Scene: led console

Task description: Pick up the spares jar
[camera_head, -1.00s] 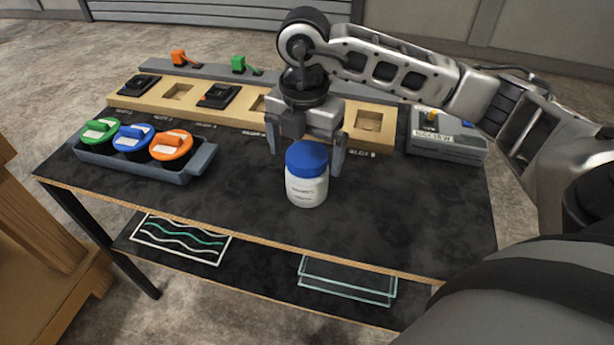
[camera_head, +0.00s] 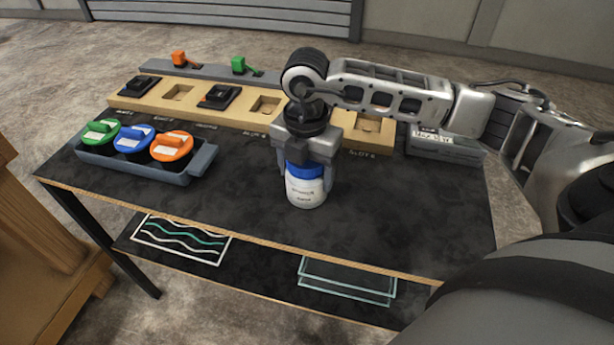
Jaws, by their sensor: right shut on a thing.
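The spares jar (camera_head: 305,190) is a white jar with a blue lid and a printed label. It is upright at the middle of the dark tabletop (camera_head: 400,215). My right gripper (camera_head: 308,172) comes down from above and is shut on the jar at its lid. The gripper hides the top of the lid. I cannot tell any gap between the jar's base and the table. My left gripper is not in view.
A grey tray (camera_head: 180,178) with green, blue and orange lidded pieces stands at the left. A tan slotted board (camera_head: 240,120) runs along the back, with a grey rail (camera_head: 205,72) behind it. A labelled grey box (camera_head: 445,146) is at the right. The table's front is clear.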

